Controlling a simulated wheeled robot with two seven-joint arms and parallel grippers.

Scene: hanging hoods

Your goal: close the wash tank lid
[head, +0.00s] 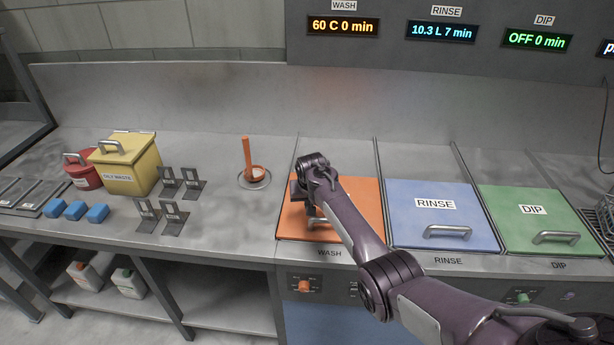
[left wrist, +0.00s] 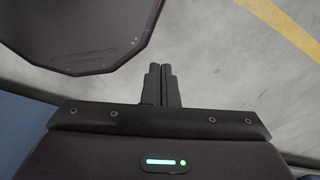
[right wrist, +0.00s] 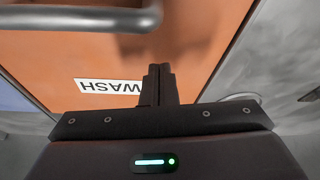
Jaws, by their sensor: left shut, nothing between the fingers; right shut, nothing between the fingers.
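The orange wash tank lid (head: 358,205) lies down over the WASH tank, looking about level with its neighbours. Its metal handle (head: 318,222) is at the front edge, partly hidden by my right arm. The right wrist view shows the lid (right wrist: 60,65) close up, with its WASH label and the handle (right wrist: 85,17). My right gripper (right wrist: 160,70) is shut and empty, above the lid near its left side; I cannot tell whether it touches. My left gripper (left wrist: 160,70) is shut and empty over grey floor, outside the head view.
The blue RINSE lid (head: 440,205) and green DIP lid (head: 540,215) lie flat to the right. An orange upright handle (head: 247,160) stands left of the tank. A yellow box (head: 125,165), red container (head: 80,172) and blue blocks (head: 76,210) sit farther left.

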